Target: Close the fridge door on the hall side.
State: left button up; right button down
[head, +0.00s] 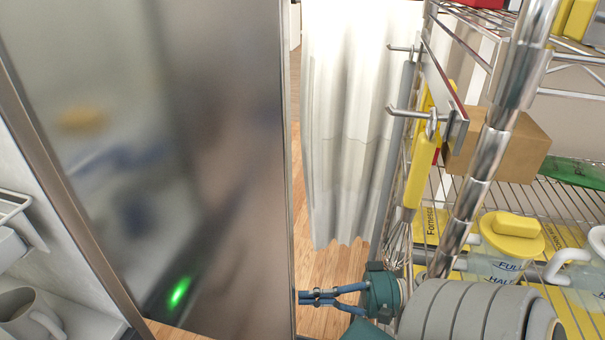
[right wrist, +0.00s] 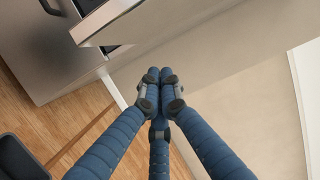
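A large, shiny steel panel, which looks like the fridge door (head: 215,130), fills the left and middle of the head view. It stands upright, with blurred reflections and a green glow on its face. My right gripper (head: 306,297) is just right of the panel's right edge, near its lower part. Its blue fingertips are close to that edge; I cannot tell whether they touch it. In the right wrist view the gripper's fingers (right wrist: 155,78) meet at the tips with nothing between them. My left gripper is not in view. The fridge's inside is hidden.
A wire rack (head: 475,155) with a cardboard box (head: 510,145), yellow-lidded jugs (head: 510,235) and hanging tools stands close on the right. A white curtain (head: 350,110) hangs behind. Wooden floor (head: 335,270) shows between. A grey mug (head: 28,315) is at lower left.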

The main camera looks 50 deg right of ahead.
aim_at(267, 331)
jog(key=w+a+p, duration=0.3)
jog(key=a, duration=0.5)
jog(key=shift+w+a+p, duration=0.2)
jog(key=shift+w+p, duration=0.1)
jog(key=shift+p, duration=0.05)
jog(key=s+a, duration=0.2)
jog(key=a, duration=0.1)
jog(key=shift+s+a+p, duration=0.1)
jog(key=shift+a+p, duration=0.1)
jog(key=shift+p, duration=0.1)
jog(key=shift+d, duration=0.1)
